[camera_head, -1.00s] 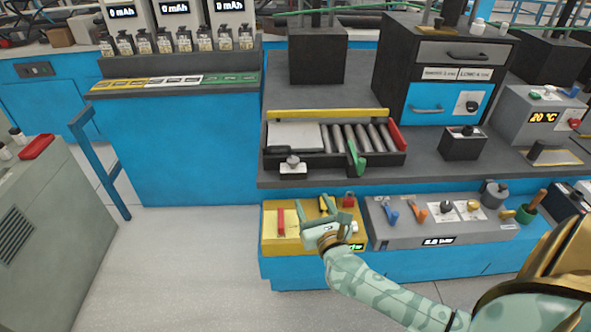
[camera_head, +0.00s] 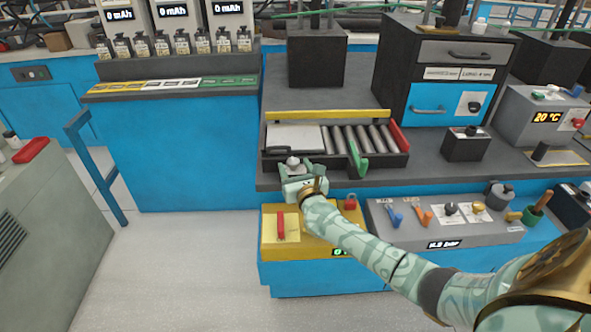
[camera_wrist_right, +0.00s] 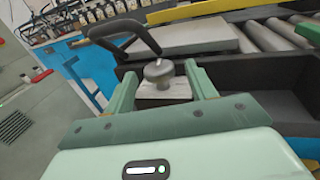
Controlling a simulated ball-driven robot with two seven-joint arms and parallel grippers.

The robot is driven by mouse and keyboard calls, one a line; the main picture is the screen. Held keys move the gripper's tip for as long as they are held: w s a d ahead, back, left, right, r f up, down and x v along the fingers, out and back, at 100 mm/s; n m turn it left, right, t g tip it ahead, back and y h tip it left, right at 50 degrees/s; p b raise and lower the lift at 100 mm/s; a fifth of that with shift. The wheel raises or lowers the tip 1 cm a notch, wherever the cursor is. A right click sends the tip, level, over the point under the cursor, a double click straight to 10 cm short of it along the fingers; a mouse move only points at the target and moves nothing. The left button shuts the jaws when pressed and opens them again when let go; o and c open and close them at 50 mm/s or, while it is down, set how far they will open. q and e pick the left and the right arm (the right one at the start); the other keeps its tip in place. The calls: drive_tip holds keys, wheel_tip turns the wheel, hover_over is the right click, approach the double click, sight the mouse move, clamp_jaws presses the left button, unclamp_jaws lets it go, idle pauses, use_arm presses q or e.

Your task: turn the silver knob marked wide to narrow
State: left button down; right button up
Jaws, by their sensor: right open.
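The silver knob (camera_head: 293,161) stands on a small pale block at the front left of the black roller tray (camera_head: 392,160). In the right wrist view the knob (camera_wrist_right: 159,71) is round and grey, with a raised grip on top, above a white plate (camera_wrist_right: 164,90). My right gripper (camera_head: 294,172) is open, with one green finger on each side of the knob. In the wrist view, gaps show between the knob and both fingers. No wide or narrow marking is readable. My left gripper is not in view.
A black bent handle (camera_wrist_right: 126,38) rises close beside the left finger. Rollers (camera_head: 358,139) and a green lever (camera_head: 357,160) lie to the right on the tray. Below, a yellow box (camera_head: 270,235) and a grey knob panel (camera_head: 400,235) sit under my forearm.

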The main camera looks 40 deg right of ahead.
drive_tip(key=c, duration=1)
